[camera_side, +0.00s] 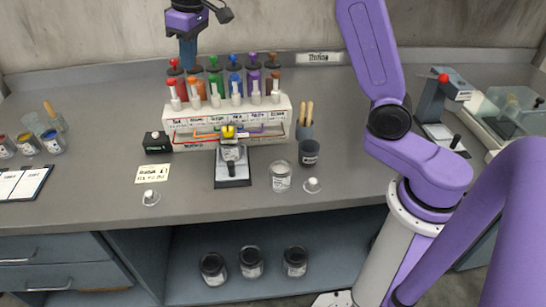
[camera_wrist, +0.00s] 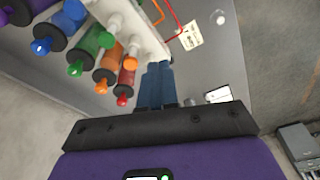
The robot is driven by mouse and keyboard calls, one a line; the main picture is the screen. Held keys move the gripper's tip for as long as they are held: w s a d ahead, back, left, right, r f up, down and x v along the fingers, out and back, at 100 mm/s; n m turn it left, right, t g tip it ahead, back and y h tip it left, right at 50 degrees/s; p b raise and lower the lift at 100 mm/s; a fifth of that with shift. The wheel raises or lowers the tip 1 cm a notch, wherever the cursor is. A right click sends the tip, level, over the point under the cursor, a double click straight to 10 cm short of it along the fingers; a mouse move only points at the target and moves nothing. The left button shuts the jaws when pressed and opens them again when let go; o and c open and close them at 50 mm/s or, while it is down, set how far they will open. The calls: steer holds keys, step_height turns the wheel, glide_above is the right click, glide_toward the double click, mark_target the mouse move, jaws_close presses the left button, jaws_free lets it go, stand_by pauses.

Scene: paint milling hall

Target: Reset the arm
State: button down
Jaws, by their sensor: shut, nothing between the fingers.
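My gripper (camera_side: 188,65) is at the upper left in the side view, pointing down behind the left end of the paint dispenser rack (camera_side: 185,134). Its blue fingers are together with nothing between them, and they also show in the wrist view (camera_wrist: 156,75). In the wrist view the rack's white edge runs just left of the fingers. I cannot tell whether they touch the rack. Its colored bottles (camera_side: 235,78) stand in a row along the back, with red at the left end nearest my gripper.
A small stand with a yellow top (camera_side: 231,165) is in front of the rack. A clear jar (camera_side: 280,177), a dark cup (camera_side: 308,152) and a note card (camera_side: 152,173) are on the grey counter (camera_side: 110,190). Several jars (camera_side: 251,262) sit on the shelf below. A balance (camera_side: 505,110) is at right.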

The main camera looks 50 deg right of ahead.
steer(key=s+a+f+n+g, duration=0.1)
steer(key=s+f+n, duration=0.1)
steer(key=s, duration=0.8)
steer(key=s+a+f+n, duration=0.1)
steer(key=s+f+n, duration=0.1)
steer(key=s, duration=0.8)
steer(key=s+d+f+n, duration=0.2)
steer(key=s+d+f, duration=0.1)
steer(key=s, duration=0.6)
steer(key=s+d+f+n, duration=0.2)
steer(key=s+d, duration=0.3)
steer(key=s, duration=0.4)
steer(key=shift+f+g, duration=0.3)
steer(key=shift+f, duration=0.25)
steer(key=c, duration=1.8)
jaws_free()
steer(key=shift+d, duration=0.1)
